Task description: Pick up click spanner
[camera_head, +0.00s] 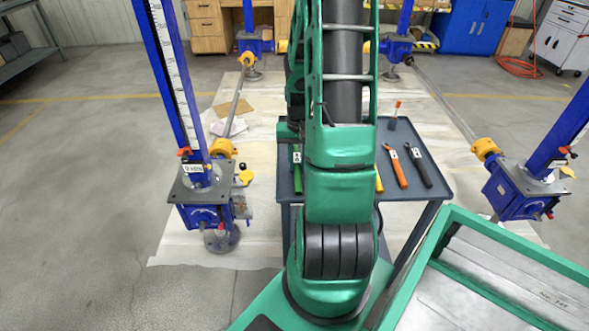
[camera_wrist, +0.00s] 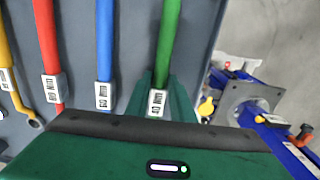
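Several long-handled tools with white label tags lie on the grey cart top (camera_wrist: 80,40) in the wrist view: a yellow one (camera_wrist: 5,50), a red one (camera_wrist: 46,35), a blue one (camera_wrist: 104,40) and a green one (camera_wrist: 169,40). I cannot tell from the labels which is the click spanner. My gripper (camera_wrist: 163,90) is at the green tool, with dark green finger parts showing on both sides of its tag. I cannot tell whether they grip it. In the head view my arm hides my gripper; the green tool also shows there (camera_head: 297,165).
An orange spanner (camera_head: 396,167) and a black tool (camera_head: 418,165) lie on the cart's right side, near a small upright orange-topped item (camera_head: 395,113). Blue screw jacks stand left (camera_head: 205,190) and right (camera_head: 520,185) of the cart. Grey floor is clear at far left.

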